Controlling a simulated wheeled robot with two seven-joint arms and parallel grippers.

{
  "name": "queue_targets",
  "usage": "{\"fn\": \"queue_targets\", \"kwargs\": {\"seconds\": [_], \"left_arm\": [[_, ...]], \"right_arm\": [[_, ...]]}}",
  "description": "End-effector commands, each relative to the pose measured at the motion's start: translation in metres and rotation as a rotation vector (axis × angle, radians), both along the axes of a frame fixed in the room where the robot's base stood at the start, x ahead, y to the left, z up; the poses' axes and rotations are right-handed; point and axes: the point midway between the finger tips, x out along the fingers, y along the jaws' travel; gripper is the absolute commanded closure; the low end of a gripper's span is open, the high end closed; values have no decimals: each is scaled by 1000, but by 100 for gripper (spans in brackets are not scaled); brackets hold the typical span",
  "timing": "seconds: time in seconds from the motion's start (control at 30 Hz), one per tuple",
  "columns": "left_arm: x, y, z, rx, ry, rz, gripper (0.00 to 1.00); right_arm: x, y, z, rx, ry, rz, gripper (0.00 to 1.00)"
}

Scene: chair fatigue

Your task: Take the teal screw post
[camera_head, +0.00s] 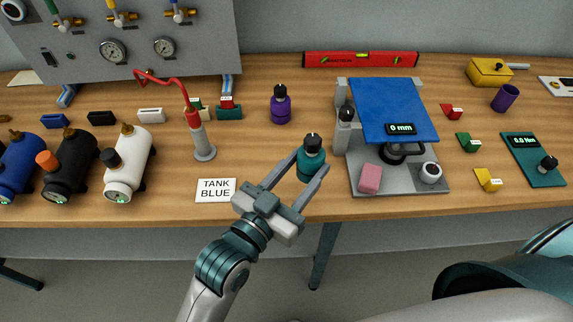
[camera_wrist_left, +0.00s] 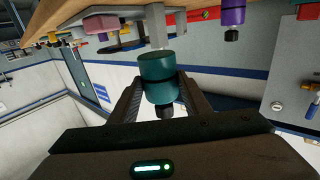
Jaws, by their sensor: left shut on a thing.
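The teal screw post (camera_head: 311,166) is a short teal cylinder with a black knob on top. It stands upright in the head view, near the table's front edge, left of the grey test stand. My left gripper (camera_head: 312,160) is shut on it, with one finger on each side. In the left wrist view, which is upside down, the teal post (camera_wrist_left: 158,72) sits between the two fingers. I cannot tell whether its base touches the table. My right gripper is not in view.
The grey stand (camera_head: 398,181) with a blue plate (camera_head: 393,108) is close on the right, with a pink block (camera_head: 370,179) at its front. A purple screw post (camera_head: 281,105) stands behind. A TANK BLUE card (camera_head: 216,190) and white tank (camera_head: 128,165) lie left.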

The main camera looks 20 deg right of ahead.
Motion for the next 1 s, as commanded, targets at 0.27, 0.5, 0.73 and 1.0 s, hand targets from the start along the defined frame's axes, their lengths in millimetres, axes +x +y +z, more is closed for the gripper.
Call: {"fn": "queue_targets", "kwargs": {"seconds": [0.27,0.5,0.73,1.0], "left_arm": [[-30,-17,22,-3,-2,-1,95],[-36,-20,26,-2,-3,0,95],[-36,-20,26,-2,-3,0,95],[-36,-20,27,-2,-3,1,95]], "right_arm": [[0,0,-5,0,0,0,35],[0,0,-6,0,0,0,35],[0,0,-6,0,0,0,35],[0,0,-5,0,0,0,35]]}}
